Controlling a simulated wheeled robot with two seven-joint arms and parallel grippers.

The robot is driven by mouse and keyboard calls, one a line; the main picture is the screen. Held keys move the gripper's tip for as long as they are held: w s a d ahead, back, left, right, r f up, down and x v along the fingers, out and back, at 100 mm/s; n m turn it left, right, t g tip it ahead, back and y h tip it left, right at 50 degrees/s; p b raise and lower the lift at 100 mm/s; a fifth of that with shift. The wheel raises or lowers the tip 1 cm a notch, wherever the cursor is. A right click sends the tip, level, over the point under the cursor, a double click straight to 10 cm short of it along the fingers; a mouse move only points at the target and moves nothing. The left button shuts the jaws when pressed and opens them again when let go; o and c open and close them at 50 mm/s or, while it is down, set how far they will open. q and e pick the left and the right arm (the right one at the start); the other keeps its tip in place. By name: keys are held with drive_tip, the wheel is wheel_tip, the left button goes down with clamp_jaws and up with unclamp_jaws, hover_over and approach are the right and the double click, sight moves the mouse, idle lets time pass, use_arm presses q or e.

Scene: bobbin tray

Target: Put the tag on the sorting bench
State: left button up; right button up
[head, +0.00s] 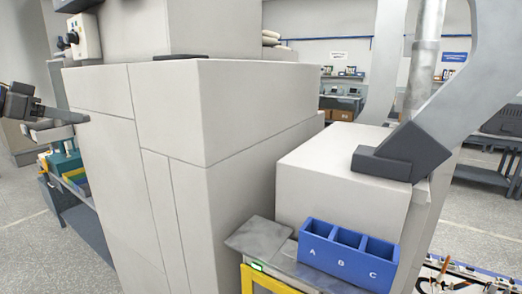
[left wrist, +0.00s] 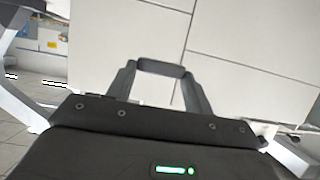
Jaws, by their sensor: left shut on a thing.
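My left gripper (head: 72,115) is at the left edge of the head view, in front of the tall pale cabinet. No bench is labelled as the sorting bench. A grey bench with a teal box (head: 66,160) stands low at the left, partly hidden by the cabinet.
The large pale cabinet (head: 160,110) fills the middle. Grey floor (head: 25,235) is clear at the lower left.

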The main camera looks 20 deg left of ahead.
use_arm(q)
drive_tip(key=w+d+f+m+g+h+b, duration=0.15)
drive_tip(key=d+f, duration=0.25)
drive_tip(key=f, duration=1)
drive_tip(key=w+d+f+m+h+b, duration=0.1)
drive_tip(key=d+f+m+h, duration=0.15)
drive_tip(key=f, duration=1.05)
drive_tip(key=s+d+f+m+g+h+b, duration=0.1)
drive_tip(key=s+d+f, duration=0.1)
drive_tip(key=d+f, duration=0.7)
drive_tip(key=s+d+f+m+g+h+b, duration=0.2)
drive_tip(key=d+f, duration=0.8)
drive_tip(key=d, duration=1)
drive_tip(key=shift+s+f+m, duration=0.15)
drive_tip(key=shift+s+m, duration=0.15)
drive_tip(key=shift+s, duration=0.05)
drive_tip(key=shift+s+f+n+t+y, duration=0.25)
drive_tip(key=shift+f+n+t+y, duration=0.35)
drive_tip(key=shift+f+n+y, duration=0.25)
drive_tip(key=shift+s+f+n+t+y, duration=0.25)
drive_tip(key=shift+f+n+t+y, duration=0.35)
drive_tip(key=shift+f+n, duration=0.4)
drive_tip(key=shift+s+f+n+t+y, duration=0.25)
drive_tip(key=shift+f+n+t+y, duration=0.4)
drive_tip(key=shift+f, duration=0.4)
